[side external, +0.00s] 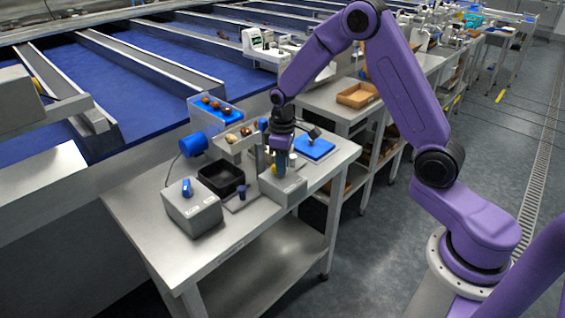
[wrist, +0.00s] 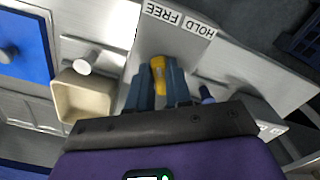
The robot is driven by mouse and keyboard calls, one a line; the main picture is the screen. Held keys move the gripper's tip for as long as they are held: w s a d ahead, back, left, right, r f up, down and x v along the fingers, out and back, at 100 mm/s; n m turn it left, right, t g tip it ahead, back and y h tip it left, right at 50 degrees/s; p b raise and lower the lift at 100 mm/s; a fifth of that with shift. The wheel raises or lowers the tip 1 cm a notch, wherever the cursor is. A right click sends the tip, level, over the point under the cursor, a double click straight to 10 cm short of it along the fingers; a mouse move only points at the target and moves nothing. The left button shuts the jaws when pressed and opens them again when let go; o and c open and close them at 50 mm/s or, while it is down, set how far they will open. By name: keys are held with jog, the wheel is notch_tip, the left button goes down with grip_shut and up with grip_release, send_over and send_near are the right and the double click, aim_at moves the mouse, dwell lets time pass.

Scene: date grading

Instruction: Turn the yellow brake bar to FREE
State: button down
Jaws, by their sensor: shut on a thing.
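The yellow brake bar (wrist: 158,76) shows between my gripper's blue fingers (wrist: 157,84) in the wrist view, and the fingers are shut on it. It stands on a grey block with a FREE label (wrist: 163,12) and a HOLD label (wrist: 200,26) side by side along one edge. Most of the bar is hidden by the fingers, so I cannot tell which label it points to. In the side view my gripper (side external: 281,170) points down over the grey block (side external: 286,190), with a small bit of yellow beside the fingers.
A black tray (side external: 221,180) and a grey box with a blue lever (side external: 192,212) stand left of the block. A blue pad (side external: 314,147) lies to its right. A beige cup (wrist: 82,98) sits close to my fingers. The front left of the table is clear.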

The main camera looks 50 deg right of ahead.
jog(key=c, duration=1)
grip_release()
jog(key=shift+c, duration=0.2)
notch_tip(320, 180, up, 18)
jog(key=shift+f, duration=0.25)
jog(key=s+a+f+n, duration=0.1)
jog(key=s+a+n, duration=0.1)
jog(key=s+a, duration=0.35)
jog(key=s+a+n, duration=0.1)
jog(key=s+a, duration=0.2)
jog(key=s, duration=0.6)
jog(key=s+d+f+n, duration=0.1)
jog(key=s+f, duration=0.1)
jog(key=s, duration=0.7)
jog(key=s+d+f+n, duration=0.1)
jog(key=s+f+n, duration=0.1)
jog(key=s, duration=0.8)
jog(key=shift+d, duration=0.35)
